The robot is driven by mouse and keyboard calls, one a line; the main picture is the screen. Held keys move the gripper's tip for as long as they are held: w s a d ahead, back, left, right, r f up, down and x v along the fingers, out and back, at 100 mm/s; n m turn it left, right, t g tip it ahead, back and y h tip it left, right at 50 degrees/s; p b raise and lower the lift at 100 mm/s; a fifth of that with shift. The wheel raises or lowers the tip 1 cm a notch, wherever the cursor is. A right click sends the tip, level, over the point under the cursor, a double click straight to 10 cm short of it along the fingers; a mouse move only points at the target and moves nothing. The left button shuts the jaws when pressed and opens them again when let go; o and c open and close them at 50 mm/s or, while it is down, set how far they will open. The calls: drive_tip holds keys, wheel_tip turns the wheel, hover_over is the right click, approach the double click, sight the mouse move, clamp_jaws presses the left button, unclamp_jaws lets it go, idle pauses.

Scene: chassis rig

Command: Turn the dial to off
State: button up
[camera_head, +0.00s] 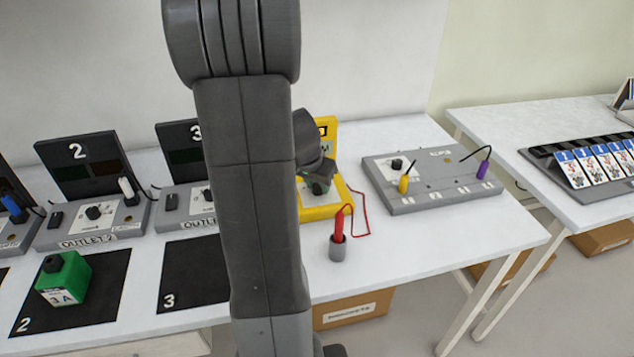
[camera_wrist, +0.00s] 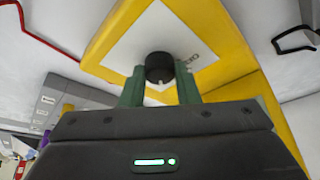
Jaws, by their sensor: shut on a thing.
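The yellow meter (camera_head: 325,207) stands on the white table, just right of my arm in the head view. In the wrist view its yellow case (camera_wrist: 222,38) surrounds a white face with a black round dial (camera_wrist: 160,68). A small light mark shows on the dial's near edge; printed lettering beside it is too small to read. My gripper (camera_wrist: 160,88) is shut on the dial, with one green finger on each side of it. In the head view my gripper (camera_head: 318,186) covers the meter's face, so the dial is hidden there.
A red probe stands in a grey holder (camera_head: 338,249) in front of the meter, its red lead (camera_head: 366,220) running to the right. A grey panel (camera_head: 430,180) with yellow and purple plugs lies to the right. Outlet stations (camera_head: 95,212) and a green block (camera_head: 66,278) are left.

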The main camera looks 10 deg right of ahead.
drive_tip(key=n+p, duration=0.1)
drive_tip(key=n, duration=0.1)
drive_tip(key=n+t+y+p, duration=0.1)
drive_tip(key=n, duration=0.1)
drive_tip(key=shift+d+r+p, duration=0.1)
drive_tip(key=shift+r+p, duration=0.1)
drive_tip(key=shift+p, duration=0.2)
drive_tip(key=n, duration=0.1)
drive_tip(key=n+y, duration=0.1)
drive_tip(key=n, duration=0.1)
drive_tip(key=shift+d+f+y, duration=0.1)
drive_tip(key=shift+f+y, duration=0.15)
drive_tip(key=shift+y, duration=0.05)
drive_tip(key=n+b, duration=0.2)
drive_tip(key=n+y+b, duration=0.1)
drive_tip(key=n+b, duration=0.1)
drive_tip(key=shift+d+f+n+y+b, duration=0.2)
drive_tip(key=shift+n+y+b, duration=0.1)
drive_tip(key=shift+n+b, duration=0.1)
drive_tip(key=n+b, duration=0.1)
drive_tip(key=n+y+b, duration=0.1)
drive_tip(key=n, duration=0.1)
drive_tip(key=n+g+b, duration=0.1)
drive_tip(key=n, duration=0.1)
drive_tip(key=shift+r+y, duration=0.25)
drive_tip(key=shift+y, duration=0.15)
drive_tip(key=shift+n, duration=0.3)
drive_tip(key=o, duration=1)
drive_tip(key=shift+c, duration=0.2)
